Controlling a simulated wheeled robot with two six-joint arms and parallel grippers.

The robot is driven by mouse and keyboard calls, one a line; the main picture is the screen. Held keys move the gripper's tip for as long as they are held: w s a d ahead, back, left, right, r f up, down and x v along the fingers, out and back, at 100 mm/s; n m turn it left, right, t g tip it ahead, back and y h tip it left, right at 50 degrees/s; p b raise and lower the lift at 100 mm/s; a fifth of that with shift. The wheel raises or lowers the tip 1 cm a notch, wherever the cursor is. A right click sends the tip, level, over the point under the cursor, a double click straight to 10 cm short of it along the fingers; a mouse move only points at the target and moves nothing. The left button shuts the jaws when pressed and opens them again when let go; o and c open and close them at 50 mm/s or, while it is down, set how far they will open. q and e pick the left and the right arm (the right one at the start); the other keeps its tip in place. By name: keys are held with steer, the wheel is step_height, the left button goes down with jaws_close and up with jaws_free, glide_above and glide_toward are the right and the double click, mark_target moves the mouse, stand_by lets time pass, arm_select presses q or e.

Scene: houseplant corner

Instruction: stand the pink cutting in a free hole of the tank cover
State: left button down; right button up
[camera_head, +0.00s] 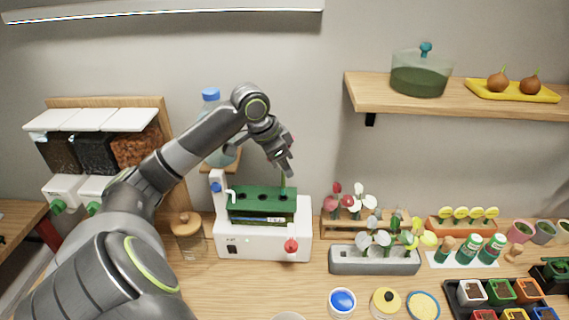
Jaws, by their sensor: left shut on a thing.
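The tank's green cover (258,191) lies on the white tank unit (262,240) in the middle of the table, with dark holes along its top. My left gripper (285,168) is above the right end of the cover and is shut on the pink cutting. The cutting's green stem (284,184) points down from the fingers, close over the cover's right end. I cannot tell whether its tip is inside a hole. The cutting's head is mostly hidden behind the gripper. My right gripper is not in view.
A wooden rack (335,228) with red and white flowers stands right of the tank. A grey planter (374,261) with pale plants is in front of it. A glass jar (188,236) is at the left. A wall shelf (465,97) hangs at upper right.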

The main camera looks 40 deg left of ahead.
arm_select(q)
steer(key=shift+f, duration=0.75)
stand_by(0.4)
steer(key=shift+f+b, duration=0.75)
steer(key=shift+f, duration=0.95)
steer(key=c, duration=0.9)
jaws_free()
steer(key=shift+c, duration=0.2)
steer(key=shift+r, duration=0.1)
step_height(320, 180, up, 7)
steer(key=p, duration=0.8)
